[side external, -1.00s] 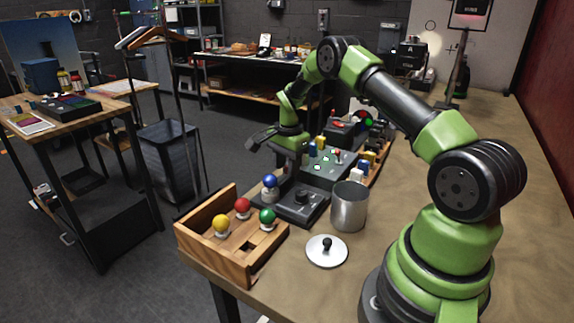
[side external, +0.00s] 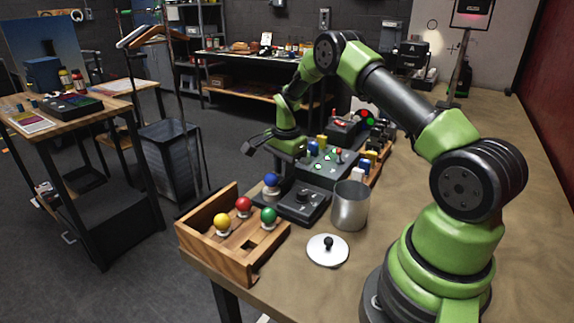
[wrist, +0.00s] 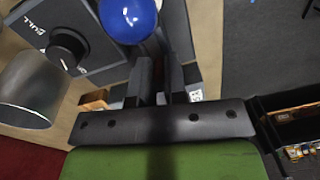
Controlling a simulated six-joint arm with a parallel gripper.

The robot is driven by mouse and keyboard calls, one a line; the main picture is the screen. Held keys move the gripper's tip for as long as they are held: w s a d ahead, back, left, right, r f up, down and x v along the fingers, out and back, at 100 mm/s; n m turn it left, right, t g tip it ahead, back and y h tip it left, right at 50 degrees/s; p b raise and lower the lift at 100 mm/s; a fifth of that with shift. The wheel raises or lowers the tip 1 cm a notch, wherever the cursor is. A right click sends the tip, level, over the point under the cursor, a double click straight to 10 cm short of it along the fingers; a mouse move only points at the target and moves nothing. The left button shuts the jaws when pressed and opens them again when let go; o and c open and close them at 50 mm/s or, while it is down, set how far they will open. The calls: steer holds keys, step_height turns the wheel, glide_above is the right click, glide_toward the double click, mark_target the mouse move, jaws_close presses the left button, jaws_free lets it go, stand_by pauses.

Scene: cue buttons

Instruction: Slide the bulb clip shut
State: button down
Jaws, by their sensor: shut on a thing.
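A blue bulb (side external: 271,180) stands in a holder beside a dark box with a black knob (side external: 302,197). The blue bulb also shows at the top of the wrist view (wrist: 128,18), left of the fingertips. My gripper (wrist: 160,65) points down at the bulb's holder, its two dark fingers close together with a narrow gap. They are shut on what seems to be the bulb clip, which is mostly hidden between them. In the side view my gripper (side external: 280,155) is just behind the blue bulb, and its fingertips are hard to make out.
A wooden tray (side external: 258,262) with yellow, red and green bulbs stands at the table's front left corner. A metal cup (side external: 350,206) and a white lid (side external: 328,251) stand to the right. A panel with several buttons (side external: 330,165) lies behind.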

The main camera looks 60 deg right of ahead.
steer(key=c, duration=1.1)
jaws_free()
steer(key=shift+a, duration=0.2)
steer(key=shift+c, duration=0.2)
steer(key=shift+d+r, duration=0.1)
step_height(320, 180, up, 10)
steer(key=shift+s, duration=0.25)
steer(key=s+a+r+n+t, duration=0.2)
steer(key=s+a+r+n, duration=0.2)
steer(key=a+r, duration=0.35)
steer(key=s+a+r+n+t, duration=0.1)
steer(key=s+a+r+n, duration=0.3)
steer(key=a+r, duration=0.3)
steer(key=s+a+n+t+y, duration=0.1)
steer(key=s+a+n, duration=0.2)
steer(key=s, duration=0.4)
steer(key=s+a+r+n+t+y, duration=0.1)
steer(key=s+a+n+t, duration=0.1)
steer(key=s, duration=0.5)
steer(key=a+n, duration=0.1)
steer(key=n, duration=0.1)
steer(key=shift+a+r+n+t, duration=0.15)
steer(key=shift+a+n+t, duration=0.15)
steer(key=shift+n, duration=0.1)
